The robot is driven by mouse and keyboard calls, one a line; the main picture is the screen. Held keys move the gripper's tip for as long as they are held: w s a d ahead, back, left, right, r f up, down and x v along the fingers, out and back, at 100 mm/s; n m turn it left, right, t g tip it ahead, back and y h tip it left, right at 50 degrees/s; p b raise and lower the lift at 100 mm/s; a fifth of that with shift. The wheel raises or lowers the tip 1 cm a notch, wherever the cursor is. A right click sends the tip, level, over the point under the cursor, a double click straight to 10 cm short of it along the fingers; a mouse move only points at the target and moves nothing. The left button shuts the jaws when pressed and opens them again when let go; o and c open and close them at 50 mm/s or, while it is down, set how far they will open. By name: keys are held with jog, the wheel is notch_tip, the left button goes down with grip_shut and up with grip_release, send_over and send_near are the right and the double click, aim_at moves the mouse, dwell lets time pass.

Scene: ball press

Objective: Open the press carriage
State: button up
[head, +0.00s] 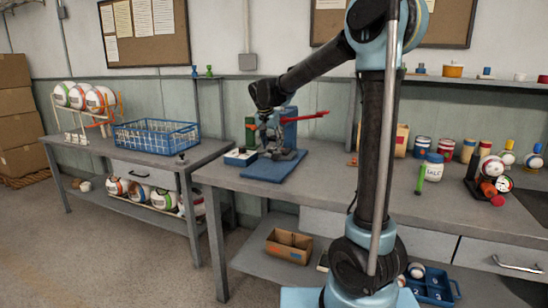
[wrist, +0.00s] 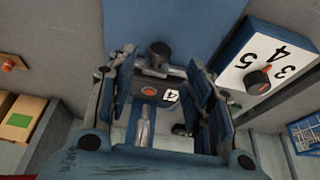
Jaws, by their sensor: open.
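The press stands on the left part of the workbench in the head view, with a blue base plate (head: 258,172), a blue upright (head: 290,128) and a red lever (head: 308,117) pointing right. My gripper (head: 269,138) is low over it and hides much of its middle. In the wrist view my gripper (wrist: 164,78) is open, its two fingers spread. Between and beyond them show a dark press part (wrist: 148,91) with an orange dot, a white tag (wrist: 171,96) marked 4, and a black round knob (wrist: 159,52). I cannot tell whether a finger touches any of these or how the carriage stands.
A white dial box (wrist: 262,76) with numbers and a black knob stands beside the press; it also shows in the head view (head: 240,157). A blue wire basket (head: 157,138) is on the left table.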

aim_at(279, 153)
jog(key=x, duration=0.7)
jog(key=shift+s, duration=0.1)
